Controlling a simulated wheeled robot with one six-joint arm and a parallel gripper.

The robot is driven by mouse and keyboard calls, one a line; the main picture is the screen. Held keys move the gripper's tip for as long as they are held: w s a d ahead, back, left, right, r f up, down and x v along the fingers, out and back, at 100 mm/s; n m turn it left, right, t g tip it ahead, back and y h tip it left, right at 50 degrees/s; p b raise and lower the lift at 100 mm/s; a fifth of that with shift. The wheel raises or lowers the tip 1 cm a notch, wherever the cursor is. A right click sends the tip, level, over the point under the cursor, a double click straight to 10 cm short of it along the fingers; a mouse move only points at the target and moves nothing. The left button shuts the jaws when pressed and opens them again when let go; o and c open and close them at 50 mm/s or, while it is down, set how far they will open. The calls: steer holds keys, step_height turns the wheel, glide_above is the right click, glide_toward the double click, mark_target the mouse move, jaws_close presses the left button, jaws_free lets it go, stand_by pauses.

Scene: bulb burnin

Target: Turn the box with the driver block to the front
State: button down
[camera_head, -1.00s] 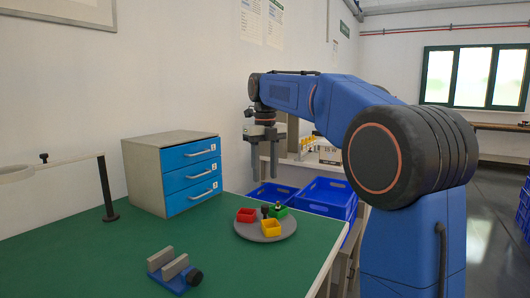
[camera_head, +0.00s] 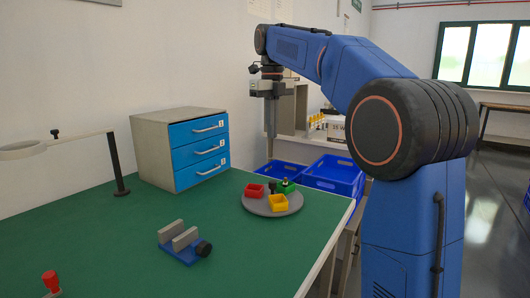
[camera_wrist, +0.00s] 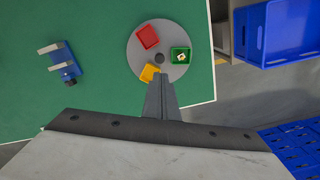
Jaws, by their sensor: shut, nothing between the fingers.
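A round grey turntable (camera_head: 262,209) sits on the green table near its right edge; it also shows in the wrist view (camera_wrist: 166,33). It carries a red box (camera_head: 253,191), a yellow box (camera_head: 278,203) and a green box (camera_head: 286,187) around a dark centre knob (camera_wrist: 160,57). The green box (camera_wrist: 181,50) holds a small pale block with a dark part; the red box (camera_wrist: 147,36) looks empty. The yellow box (camera_wrist: 148,73) is partly hidden by my fingers. My gripper (camera_head: 270,136) is shut and empty, pointing down above the turntable; its fingertips also show in the wrist view (camera_wrist: 160,78).
A drawer cabinet with blue fronts (camera_head: 200,150) stands behind left of the turntable. A blue vise-like fixture (camera_head: 182,250) lies to the left front, a lamp stand (camera_head: 117,165) farther left. A red-handled thing (camera_head: 50,282) is at bottom left. Blue crates (camera_head: 330,177) stand beyond the table.

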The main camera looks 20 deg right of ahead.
mark_target(273, 190)
steer(key=a+f+n+t+h, duration=0.1)
steer(key=a+f+n+t, duration=0.3)
steer(key=n, duration=0.9)
steer(key=a+f+n+g+h, duration=0.1)
steer(key=a+f+n, duration=0.35)
steer(key=n, duration=0.85)
steer(key=x, duration=0.3)
steer(key=d+x, duration=0.1)
steer(key=x, duration=0.7)
steer(key=shift+s+d, duration=0.1)
steer(key=shift+d, duration=0.25)
steer(key=shift+d+m+h, duration=0.1)
steer(key=shift+m+h, duration=0.2)
steer(key=shift+m, duration=0.2)
